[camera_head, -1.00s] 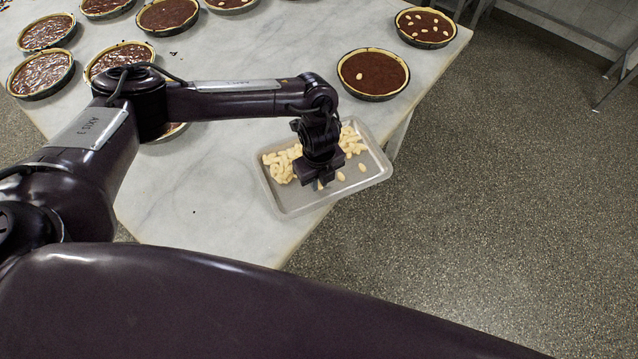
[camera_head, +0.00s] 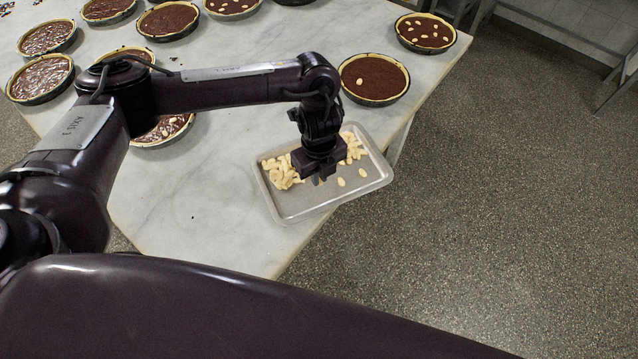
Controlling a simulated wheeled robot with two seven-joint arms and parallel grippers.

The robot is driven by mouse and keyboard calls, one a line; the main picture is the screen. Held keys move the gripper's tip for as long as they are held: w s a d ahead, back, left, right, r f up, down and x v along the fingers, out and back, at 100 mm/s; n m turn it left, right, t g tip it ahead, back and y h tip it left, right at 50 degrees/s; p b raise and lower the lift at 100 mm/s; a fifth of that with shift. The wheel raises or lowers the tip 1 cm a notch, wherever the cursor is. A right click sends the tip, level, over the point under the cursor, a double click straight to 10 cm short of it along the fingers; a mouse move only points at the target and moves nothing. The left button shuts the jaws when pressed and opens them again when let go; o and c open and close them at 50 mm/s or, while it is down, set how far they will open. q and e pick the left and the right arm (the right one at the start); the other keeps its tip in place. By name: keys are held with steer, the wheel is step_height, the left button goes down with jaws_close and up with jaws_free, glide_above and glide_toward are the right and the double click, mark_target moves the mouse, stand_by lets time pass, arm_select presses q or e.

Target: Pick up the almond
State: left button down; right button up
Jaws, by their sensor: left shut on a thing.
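Pale almonds lie on a grey metal tray (camera_head: 297,205) at the table's corner. A pile of almonds (camera_head: 283,172) is on the tray's left side, and more show behind my gripper at the right. Two loose almonds (camera_head: 362,172) lie apart on the tray's right part. My left gripper (camera_head: 320,181) points down over the middle of the tray, shut on an almond. The held almond is too small and hidden by the fingers to make out. My right gripper is not in view.
A chocolate tart (camera_head: 374,77) stands just behind the tray, with one almond on it. Another tart (camera_head: 425,32) with several almonds stands at the far right corner. More tarts (camera_head: 41,79) stand at the left and back. The marble table (camera_head: 190,200) is clear left of the tray.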

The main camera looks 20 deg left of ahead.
arm_select(q)
step_height(320, 180, up, 15)
steer(key=shift+p, duration=0.3)
steer(key=shift+f, duration=0.1)
